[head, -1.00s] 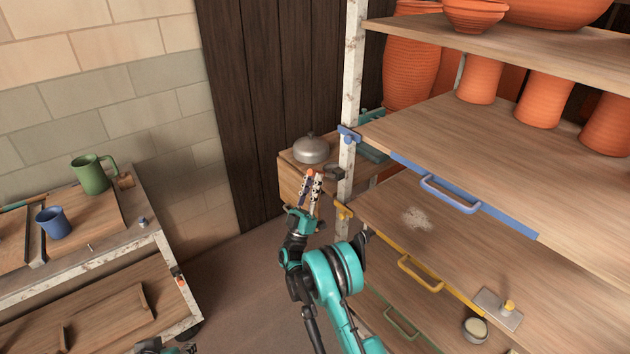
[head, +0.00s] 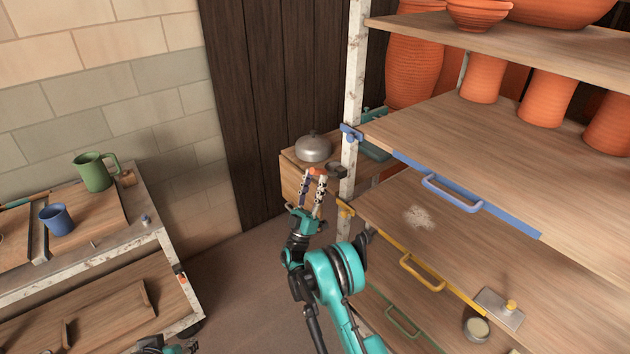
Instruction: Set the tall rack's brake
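The tall rack (head: 352,110) stands on the right, with a chipped white post and wooden shelves. A dark brake fitting (head: 336,171) sticks out left from its post at mid height, with an orange-red end (head: 317,171). My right gripper (head: 314,182) points up just below that end. Its two speckled fingers are apart, with the orange-red end at their tips; I cannot tell whether they touch it. My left gripper (head: 178,348) shows only as a sliver at the bottom edge, its fingers mostly cut off.
Blue (head: 452,194), yellow (head: 422,272) and green (head: 403,321) handles front the tall rack's shelves. Orange pots stand above. A wooden cabinet (head: 292,180) with a grey lidded pot (head: 313,148) is behind my gripper. A low rack (head: 150,238) with mugs stands left. Floor between is clear.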

